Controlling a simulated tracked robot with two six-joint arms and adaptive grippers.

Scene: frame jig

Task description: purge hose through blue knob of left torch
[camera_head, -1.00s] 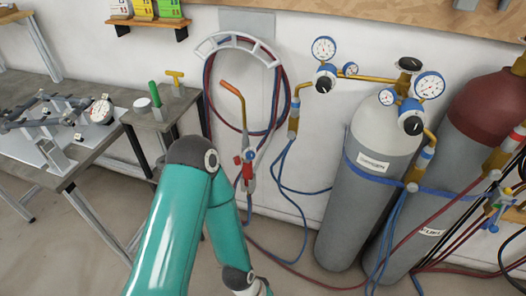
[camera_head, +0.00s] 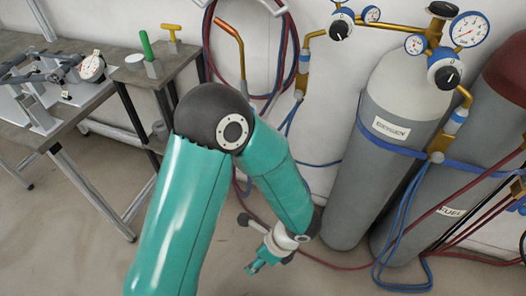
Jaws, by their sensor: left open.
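The left torch shows its copper tube (camera_head: 231,36) hanging upright by the wall. Its body and knobs are hidden behind my left arm, so I cannot see the blue knob. My left gripper (camera_head: 255,264) is small and partly covered by its own arm, low over the floor in front of the wall. It is open, and I see nothing in it. My right gripper is out of view. The red and blue hoses (camera_head: 286,62) hang in a coil on the wall behind the torch.
A grey oxygen cylinder (camera_head: 372,165) with regulator gauges stands to the right, beside a red-topped fuel cylinder (camera_head: 500,85). Blue and red hoses trail on the floor there. A metal bench (camera_head: 75,113) with clamps and a dial stands left. Floor between is clear.

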